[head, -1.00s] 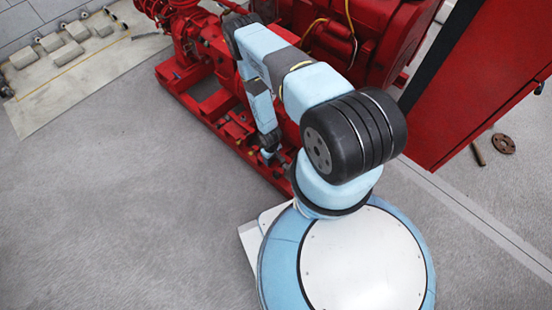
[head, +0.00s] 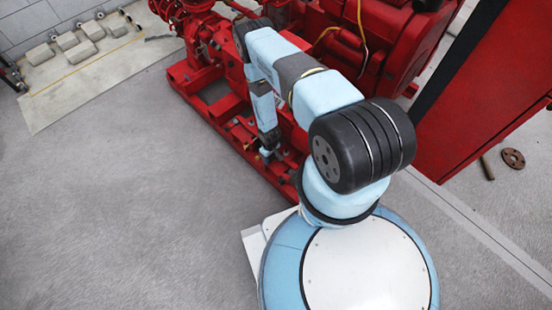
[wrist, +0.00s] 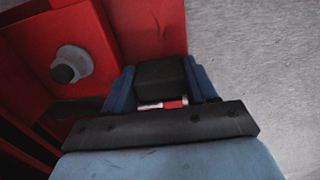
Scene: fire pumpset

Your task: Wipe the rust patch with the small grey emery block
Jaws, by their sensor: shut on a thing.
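My gripper (wrist: 162,88) has two blue fingers shut on the small emery block (wrist: 161,77), which looks dark grey to black in the wrist view. The block is over or against the red steel of the pumpset frame (wrist: 150,25); I cannot tell whether it touches. A thin dark mark shows on the red steel just beyond the block. No rust patch can be made out; the block and fingers hide part of the surface. In the head view my gripper (head: 269,152) is small, low beside the red base frame (head: 225,125).
A bolt with a pale washer (wrist: 72,64) stands on the red steel left of my gripper. Open grey floor (head: 130,210) lies left of the frame. A red cabinet (head: 485,100) stands at right. Pale blocks (head: 80,50) lie on a mat at far left.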

